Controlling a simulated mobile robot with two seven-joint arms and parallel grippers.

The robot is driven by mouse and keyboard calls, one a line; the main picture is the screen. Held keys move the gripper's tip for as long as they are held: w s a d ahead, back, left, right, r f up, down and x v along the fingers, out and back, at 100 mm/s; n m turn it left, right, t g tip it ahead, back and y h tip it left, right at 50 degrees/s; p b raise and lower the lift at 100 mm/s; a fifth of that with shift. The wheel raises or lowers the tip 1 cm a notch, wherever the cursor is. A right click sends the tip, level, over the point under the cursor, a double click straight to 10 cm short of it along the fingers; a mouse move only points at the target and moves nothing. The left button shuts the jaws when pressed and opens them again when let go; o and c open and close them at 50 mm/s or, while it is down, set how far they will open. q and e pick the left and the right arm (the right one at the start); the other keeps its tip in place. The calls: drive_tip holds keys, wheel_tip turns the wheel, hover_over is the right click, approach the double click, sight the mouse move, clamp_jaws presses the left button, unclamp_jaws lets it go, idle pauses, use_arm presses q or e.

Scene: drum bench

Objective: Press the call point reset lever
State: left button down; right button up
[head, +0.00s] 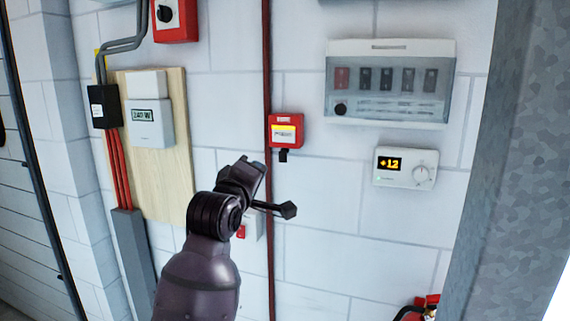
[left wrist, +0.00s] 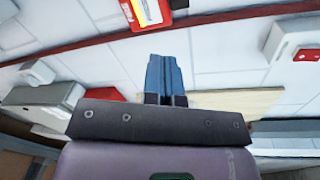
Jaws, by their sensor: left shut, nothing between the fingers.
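The red call point (head: 286,131) is on the white block wall, with a yellow and white front panel. Its small black reset lever (head: 283,155) hangs below its lower edge. My left gripper (head: 257,166) is shut and empty, below and left of the lever, and appears apart from it. In the left wrist view the call point (left wrist: 148,12) is at the top edge, above the shut fingertips (left wrist: 167,62). My right gripper is in neither view.
A red pipe (head: 267,60) runs down the wall just left of the call point. A thermostat (head: 406,168) and a breaker box (head: 389,82) are to the right. A wooden board (head: 168,185) with a meter (head: 150,122) is to the left. A grey column (head: 515,160) stands at far right.

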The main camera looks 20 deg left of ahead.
use_arm(q)
drive_tip(key=n, duration=0.1)
drive_tip(key=f+n+g, duration=0.1)
drive_tip(key=n, duration=0.1)
drive_tip(key=f+n, duration=0.1)
drive_tip(key=n, duration=0.1)
drive_tip(key=shift+s+d, duration=0.1)
drive_tip(key=shift+s, duration=0.1)
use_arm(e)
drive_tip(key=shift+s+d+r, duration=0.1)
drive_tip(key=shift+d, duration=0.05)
use_arm(q)
drive_tip(key=shift+r, duration=0.1)
